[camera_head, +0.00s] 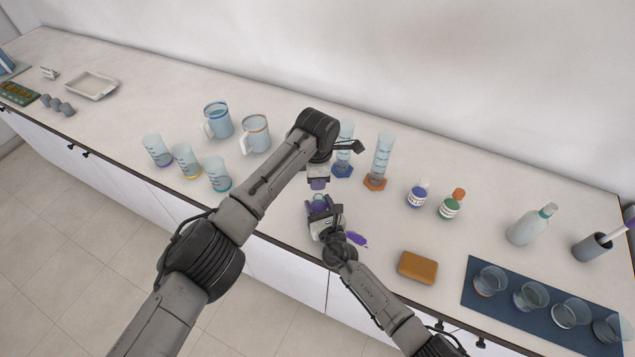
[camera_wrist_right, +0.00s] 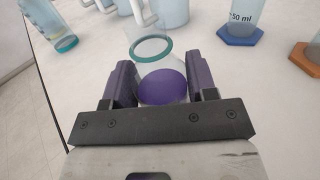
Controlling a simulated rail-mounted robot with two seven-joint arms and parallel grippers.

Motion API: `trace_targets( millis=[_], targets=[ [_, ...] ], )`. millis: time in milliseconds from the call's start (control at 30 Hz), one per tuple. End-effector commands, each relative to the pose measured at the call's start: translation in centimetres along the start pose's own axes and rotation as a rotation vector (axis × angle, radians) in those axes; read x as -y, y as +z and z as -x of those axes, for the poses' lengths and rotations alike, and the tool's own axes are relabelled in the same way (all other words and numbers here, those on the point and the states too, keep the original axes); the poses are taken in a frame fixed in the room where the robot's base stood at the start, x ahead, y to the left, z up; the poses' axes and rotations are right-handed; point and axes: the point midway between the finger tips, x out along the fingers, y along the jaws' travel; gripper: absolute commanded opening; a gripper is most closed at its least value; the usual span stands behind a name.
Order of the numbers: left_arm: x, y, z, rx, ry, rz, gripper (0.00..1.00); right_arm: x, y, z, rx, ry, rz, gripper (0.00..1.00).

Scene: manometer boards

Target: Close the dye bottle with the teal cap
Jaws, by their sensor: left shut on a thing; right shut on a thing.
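My right gripper (camera_head: 322,208) is shut on a clear glass bottle (camera_wrist_right: 150,65) with purple dye (camera_wrist_right: 163,88) in it and a teal ring around its open mouth. The bottle also shows in the head view (camera_head: 319,198), partly covered by the fingers. In the right wrist view the purple fingers (camera_wrist_right: 162,88) stand on both sides of the bottle. My left gripper (camera_head: 318,184) points down just above the bottle's mouth, with a gap between. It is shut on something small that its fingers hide. I cannot make out the teal cap.
Graduated cylinders (camera_head: 381,160) stand just behind and right. Two jugs (camera_head: 255,135) and several cups (camera_head: 186,160) stand left. Small bottles (camera_head: 418,195), a clear bottle with teal neck (camera_head: 525,230) and a brown block (camera_head: 417,267) lie right. A purple patch (camera_head: 356,238) is beside my right wrist.

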Motion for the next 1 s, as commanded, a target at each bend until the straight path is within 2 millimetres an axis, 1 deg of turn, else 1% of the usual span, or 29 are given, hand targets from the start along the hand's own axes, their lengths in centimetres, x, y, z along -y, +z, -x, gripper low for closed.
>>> trace_targets(
  millis=[33, 100, 200, 767, 1000],
  targets=[
    [0.1, 0.0, -0.9, 0.001, -0.004, 0.0, 0.08, 0.0, 0.0, 0.0, 0.0, 0.0, 0.0, 0.1],
    [0.1, 0.1, -1.9, 0.001, -0.004, 0.002, 0.08, 0.0, 0.0, 0.0, 0.0, 0.0, 0.0, 0.1],
    [0.1, 0.1, -2.8, 0.001, -0.003, 0.0, 0.08, 0.0, 0.0, 0.0, 0.0, 0.0, 0.0, 0.1],
    [0.0, 0.1, -3.0, 0.001, 0.0, 0.0, 0.08, 0.0, 0.0, 0.0, 0.0, 0.0, 0.0, 0.1],
    [0.0, 0.1, -3.9, 0.001, -0.002, 0.001, 0.08, 0.0, 0.0, 0.0, 0.0, 0.0, 0.0, 0.1]
  ],
)
